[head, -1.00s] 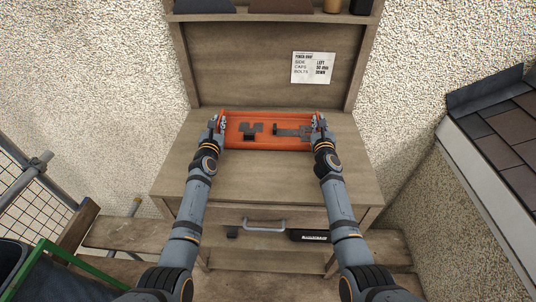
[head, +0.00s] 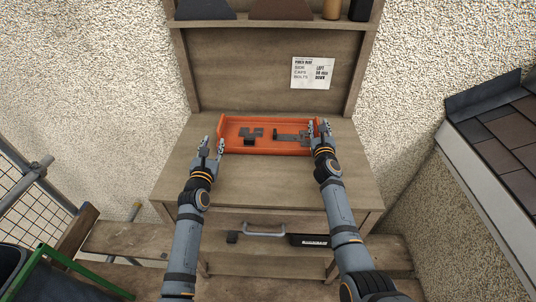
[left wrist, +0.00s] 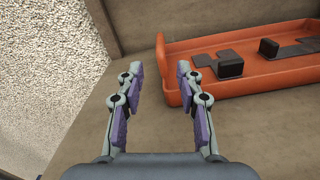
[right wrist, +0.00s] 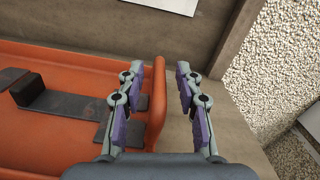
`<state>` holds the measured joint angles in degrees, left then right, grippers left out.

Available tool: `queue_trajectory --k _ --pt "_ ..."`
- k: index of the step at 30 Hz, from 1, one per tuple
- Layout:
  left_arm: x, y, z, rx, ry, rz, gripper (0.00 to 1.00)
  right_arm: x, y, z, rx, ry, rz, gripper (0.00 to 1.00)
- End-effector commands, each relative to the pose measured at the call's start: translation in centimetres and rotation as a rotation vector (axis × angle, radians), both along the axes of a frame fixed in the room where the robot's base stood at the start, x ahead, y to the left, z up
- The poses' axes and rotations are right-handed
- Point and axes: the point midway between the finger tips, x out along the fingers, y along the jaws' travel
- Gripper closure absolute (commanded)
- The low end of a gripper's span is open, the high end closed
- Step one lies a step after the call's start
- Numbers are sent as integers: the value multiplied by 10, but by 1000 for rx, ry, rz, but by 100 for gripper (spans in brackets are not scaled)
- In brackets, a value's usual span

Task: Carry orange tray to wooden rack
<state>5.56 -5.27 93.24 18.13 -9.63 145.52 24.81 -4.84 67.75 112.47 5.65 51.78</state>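The orange tray (head: 262,149) rests on the top of the wooden rack (head: 260,182), near its back panel. Dark metal pieces lie in the tray. My left gripper (head: 212,146) is open and empty, just off the tray's left end; the left wrist view shows its fingers (left wrist: 158,75) apart with the tray (left wrist: 240,80) to their right. My right gripper (head: 319,129) is open at the tray's right end; in the right wrist view its fingers (right wrist: 158,75) stand either side of the tray's end wall (right wrist: 157,105), with gaps showing.
A paper note (head: 313,72) is fixed to the back panel. A shelf (head: 270,22) above holds dark pieces and small containers. A drawer with a grey handle (head: 263,230) is below. A tiled roof (head: 505,140) is at right, a mesh fence (head: 35,190) at left.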

Motion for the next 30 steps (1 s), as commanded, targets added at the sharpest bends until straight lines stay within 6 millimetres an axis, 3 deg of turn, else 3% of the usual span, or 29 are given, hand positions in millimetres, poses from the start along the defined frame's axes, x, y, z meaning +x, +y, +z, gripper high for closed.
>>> queue_trajectory --k 6,17,20,30 --pt "-25 1 0 -2 -1 0 64 0 0 0 0 0 0 65" --pt "-27 1 0 -1 -1 0 64 -12 0 -1 2 0 -2 65" --pt "-27 1 0 -1 -1 0 64 -23 1 -1 3 1 -1 65" --pt "-26 1 0 -1 -1 0 64 -98 5 -1 4 1 -1 65"
